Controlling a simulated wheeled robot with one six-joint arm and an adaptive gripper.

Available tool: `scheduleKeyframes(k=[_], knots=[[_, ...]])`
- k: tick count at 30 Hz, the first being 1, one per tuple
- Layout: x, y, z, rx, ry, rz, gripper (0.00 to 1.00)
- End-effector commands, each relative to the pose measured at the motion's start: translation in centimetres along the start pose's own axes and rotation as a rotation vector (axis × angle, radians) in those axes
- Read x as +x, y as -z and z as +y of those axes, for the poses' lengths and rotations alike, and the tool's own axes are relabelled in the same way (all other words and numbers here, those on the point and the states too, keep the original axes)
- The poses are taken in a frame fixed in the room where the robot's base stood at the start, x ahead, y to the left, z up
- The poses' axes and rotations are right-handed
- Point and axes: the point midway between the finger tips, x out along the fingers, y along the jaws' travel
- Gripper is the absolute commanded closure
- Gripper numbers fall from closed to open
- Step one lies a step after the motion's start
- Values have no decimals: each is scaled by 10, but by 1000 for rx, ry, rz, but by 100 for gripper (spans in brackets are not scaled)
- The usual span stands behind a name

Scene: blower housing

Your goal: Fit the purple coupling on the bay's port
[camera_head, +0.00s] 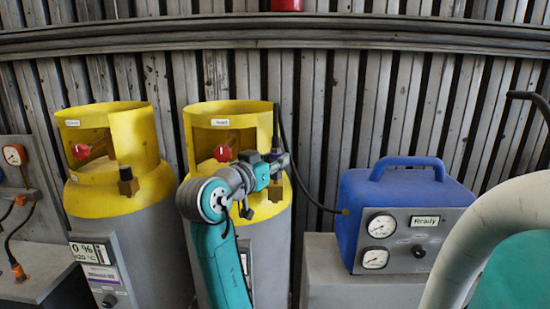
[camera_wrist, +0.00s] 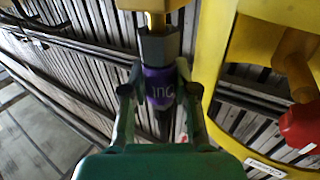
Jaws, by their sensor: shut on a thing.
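The purple coupling (camera_wrist: 160,86) sits between the fingers of my gripper (camera_wrist: 157,80) in the wrist view, with the jaws shut on it. Its far end meets or lies very close to a grey hexagonal fitting (camera_wrist: 158,44) with a brass-yellow part (camera_wrist: 156,20) behind it. I cannot tell whether they are locked together. In the head view my gripper (camera_head: 276,161) is at the right side of the right-hand cylinder's yellow collar (camera_head: 250,113). Only a small purple patch of the coupling (camera_head: 271,157) shows there. The port below is mostly hidden by my arm.
A black hose (camera_head: 310,198) runs from near the gripper to a blue machine (camera_head: 400,210) with gauges reading "Ready". A left cylinder (camera_head: 135,230) has a yellow collar, a red valve knob (camera_head: 81,152) and a dark-capped port (camera_head: 127,181). The right cylinder's red knob (camera_head: 222,153) is close to my arm.

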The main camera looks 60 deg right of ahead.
Motion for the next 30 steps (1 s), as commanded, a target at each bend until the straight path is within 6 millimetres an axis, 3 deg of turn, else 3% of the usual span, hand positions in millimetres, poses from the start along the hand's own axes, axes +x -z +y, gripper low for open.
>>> scheduleKeyframes(k=[19, 20, 23, 30], knots=[[0, -14, 0, 0, 0, 1, 100], [0, -13, 0, 1, 0, 1, 67], [0, -13, 0, 1, 0, 1, 42], [0, -13, 0, 0, 0, 0, 42]])
